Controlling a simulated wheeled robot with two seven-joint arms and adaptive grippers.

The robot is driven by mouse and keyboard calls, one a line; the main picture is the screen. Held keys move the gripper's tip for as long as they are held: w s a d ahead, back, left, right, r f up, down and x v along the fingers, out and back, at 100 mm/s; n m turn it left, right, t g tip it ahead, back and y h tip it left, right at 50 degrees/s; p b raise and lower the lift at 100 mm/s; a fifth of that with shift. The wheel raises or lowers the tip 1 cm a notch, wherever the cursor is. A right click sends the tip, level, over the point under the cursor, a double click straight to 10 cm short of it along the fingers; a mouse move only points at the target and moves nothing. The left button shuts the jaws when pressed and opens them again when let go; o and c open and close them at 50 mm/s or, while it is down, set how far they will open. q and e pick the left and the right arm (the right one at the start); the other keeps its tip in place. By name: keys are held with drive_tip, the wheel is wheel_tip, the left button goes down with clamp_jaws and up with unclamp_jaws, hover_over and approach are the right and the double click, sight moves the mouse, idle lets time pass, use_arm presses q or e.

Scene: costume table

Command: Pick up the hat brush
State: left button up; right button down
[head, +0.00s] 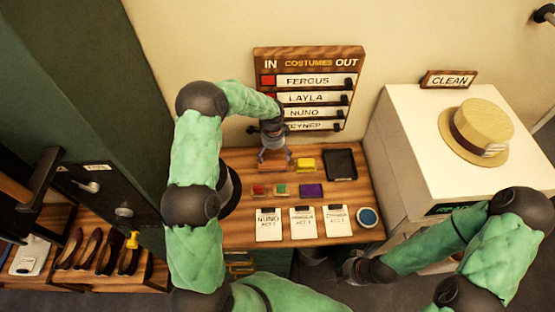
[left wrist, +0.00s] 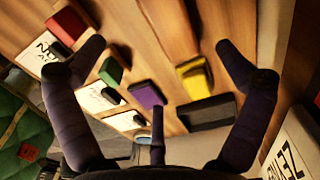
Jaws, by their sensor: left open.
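My left gripper (head: 273,154) hangs over the back left part of the wooden table, fingers down. In the left wrist view its fingers (left wrist: 160,47) are spread wide with nothing held between them. A brown wooden piece (head: 271,165) lies just below the fingertips in the head view. It may be the hat brush, but the fingers partly cover it and I cannot tell for sure. A yellow block with a dark side (head: 305,164) lies just right of it. My right gripper (head: 358,268) is low, at the table's front right; its fingers are unclear.
Red (head: 259,190), green (head: 281,189) and purple (head: 311,190) blocks lie mid-table. A black tray (head: 340,164) is at back right. Several white cards and a round blue-topped item (head: 367,217) lie in front. A straw hat (head: 482,130) sits on the white cabinet (head: 400,130).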

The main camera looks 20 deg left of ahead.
sight(273, 166)
use_arm(q)
drive_tip(key=shift+w+a+r, duration=0.15)
drive_tip(key=shift+w+a, duration=0.15)
drive_tip(key=shift+s+f, duration=0.2)
drive_tip(key=shift+a+f+p, duration=0.15)
drive_tip(key=shift+f+p, duration=0.2)
drive_tip(key=shift+f, duration=4.45)
drive_tip(key=shift+c, duration=0.3)
drive_tip(key=c, duration=1.3)
